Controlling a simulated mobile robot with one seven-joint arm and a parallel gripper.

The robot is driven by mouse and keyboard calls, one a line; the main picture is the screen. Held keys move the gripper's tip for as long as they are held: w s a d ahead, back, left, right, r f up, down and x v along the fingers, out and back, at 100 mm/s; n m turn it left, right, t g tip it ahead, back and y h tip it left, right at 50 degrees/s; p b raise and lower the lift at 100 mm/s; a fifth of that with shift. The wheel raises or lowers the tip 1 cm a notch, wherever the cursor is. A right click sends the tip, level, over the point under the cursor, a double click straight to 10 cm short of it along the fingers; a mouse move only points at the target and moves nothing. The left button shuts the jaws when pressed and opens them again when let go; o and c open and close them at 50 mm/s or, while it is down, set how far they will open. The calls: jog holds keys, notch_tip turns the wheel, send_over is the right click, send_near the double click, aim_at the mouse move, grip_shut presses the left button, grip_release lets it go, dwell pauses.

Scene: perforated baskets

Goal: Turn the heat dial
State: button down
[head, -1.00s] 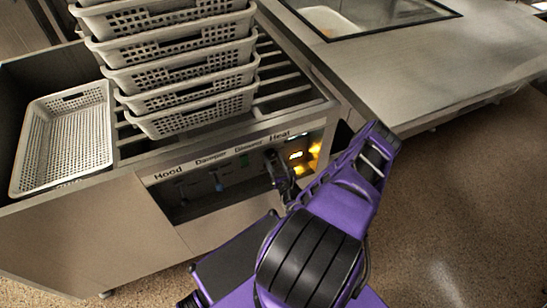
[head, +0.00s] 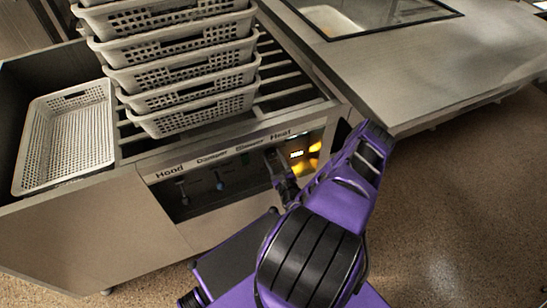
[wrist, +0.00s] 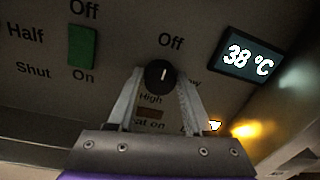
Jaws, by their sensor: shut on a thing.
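The heat dial (wrist: 160,76) is a round black knob with a white pointer mark, on the dark control panel. In the wrist view its pointer stands about upright, toward the word "Off" above it. My gripper (wrist: 157,90) has one finger on each side of the knob and is shut on it. In the head view my gripper (head: 278,165) reaches the panel (head: 215,185) under the "Heat" label, and my arm hides the dial there. A small display (wrist: 248,57) right of the dial reads 38 °C.
A green switch (wrist: 82,48) is left of the dial. An orange light glows at the panel's right. Stacked perforated baskets (head: 190,78) stand on the slatted top above, and one basket (head: 66,135) lies at the left. A steel counter (head: 440,75) is at the right.

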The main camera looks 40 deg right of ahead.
jog(key=shift+c, duration=1.6)
grip_release()
jog(key=shift+s, duration=0.15)
